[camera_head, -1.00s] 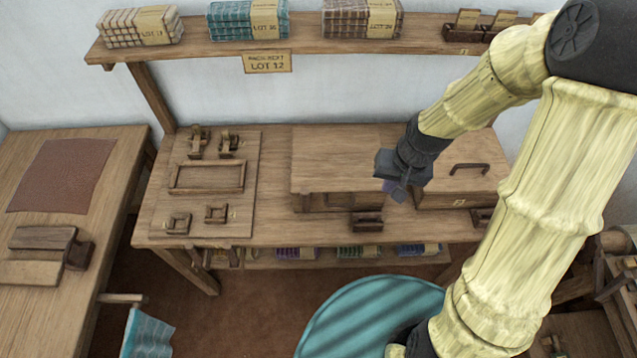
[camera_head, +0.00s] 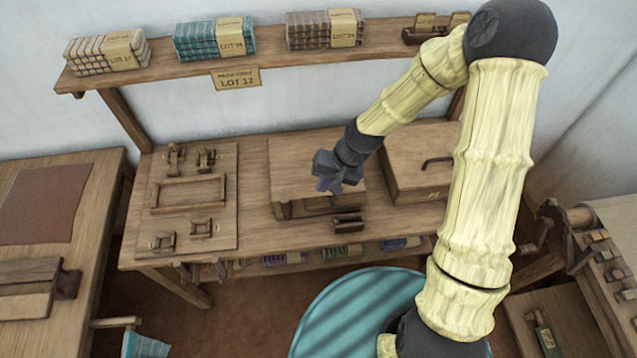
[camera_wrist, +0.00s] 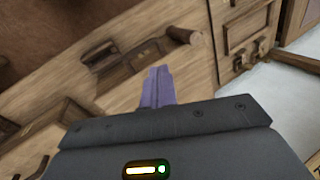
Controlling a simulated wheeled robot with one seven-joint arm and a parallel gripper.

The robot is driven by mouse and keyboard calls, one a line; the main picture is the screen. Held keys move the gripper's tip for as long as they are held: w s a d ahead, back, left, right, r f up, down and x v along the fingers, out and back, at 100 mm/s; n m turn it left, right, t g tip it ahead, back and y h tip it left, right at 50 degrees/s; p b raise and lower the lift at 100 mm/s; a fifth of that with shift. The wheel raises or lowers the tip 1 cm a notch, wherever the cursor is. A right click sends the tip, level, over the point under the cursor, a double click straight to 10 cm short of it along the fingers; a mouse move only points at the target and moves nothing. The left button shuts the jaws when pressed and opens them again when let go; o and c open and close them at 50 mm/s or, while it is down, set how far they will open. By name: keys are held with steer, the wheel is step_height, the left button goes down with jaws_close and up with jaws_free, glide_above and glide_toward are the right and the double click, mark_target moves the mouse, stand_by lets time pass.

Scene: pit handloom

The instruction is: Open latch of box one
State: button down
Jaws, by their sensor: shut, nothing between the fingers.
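Two wooden boxes stand on the bench in the head view: a left one (camera_head: 300,165) with a flat lid and a right one (camera_head: 400,160) with a dark handle on top. I cannot read which is box one. A small dark wooden fitting (camera_head: 347,222), possibly a latch part, sits at the left box's front. My gripper (camera_head: 325,186) is shut and empty, above the left box's front edge. Its purple fingers (camera_wrist: 158,88) show in the wrist view, overlapping wood near a peg (camera_wrist: 183,36) and a dark block (camera_wrist: 103,56). I cannot tell whether they touch.
A board (camera_head: 190,225) with a frame and several small wooden fittings lies at the bench's left. A shelf (camera_head: 270,52) with cloth bundles runs above. A side table (camera_head: 85,210) stands at left and a rack (camera_head: 600,262) at right. A teal round thing (camera_head: 345,300) is below.

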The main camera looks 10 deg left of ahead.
mark_target(287, 209)
steer(key=p+x, duration=0.2)
steer(key=x, duration=0.6)
steer(key=shift+a+f, duration=0.1)
steer(key=shift+f, duration=0.1)
steer(key=a+p, duration=0.1)
steer(key=a, duration=0.2)
steer(key=shift+a+p, duration=0.35)
steer(key=shift+a, duration=0.05)
steer(key=shift+w+r, duration=0.1)
